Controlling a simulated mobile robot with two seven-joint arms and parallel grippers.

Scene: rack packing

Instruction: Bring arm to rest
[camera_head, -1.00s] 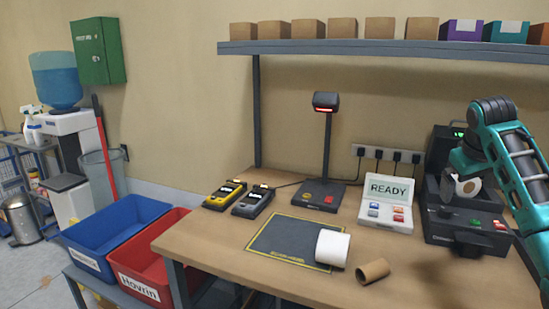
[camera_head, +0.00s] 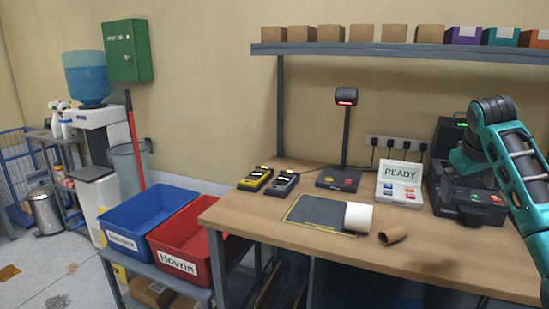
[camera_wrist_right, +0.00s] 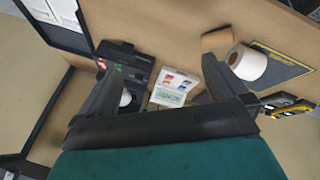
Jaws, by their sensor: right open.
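My right arm (camera_head: 515,165) comes in teal at the right edge of the head view, in front of the label printer (camera_head: 472,195); its gripper is hard to make out there. In the right wrist view my right gripper (camera_wrist_right: 157,78) is open, its two dark fingers wide apart with nothing between their tips. It hangs over the bench, with the printer (camera_wrist_right: 122,72) and the READY panel (camera_wrist_right: 172,88) beyond the fingers. A white round part (camera_wrist_right: 125,98) shows at the printer beside the left finger. My left gripper is not in view.
The READY panel (camera_head: 400,183), scanner stand (camera_head: 339,178) and handheld units stand behind. Blue (camera_head: 148,212) and red (camera_head: 190,240) bins sit left. The bench front is clear.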

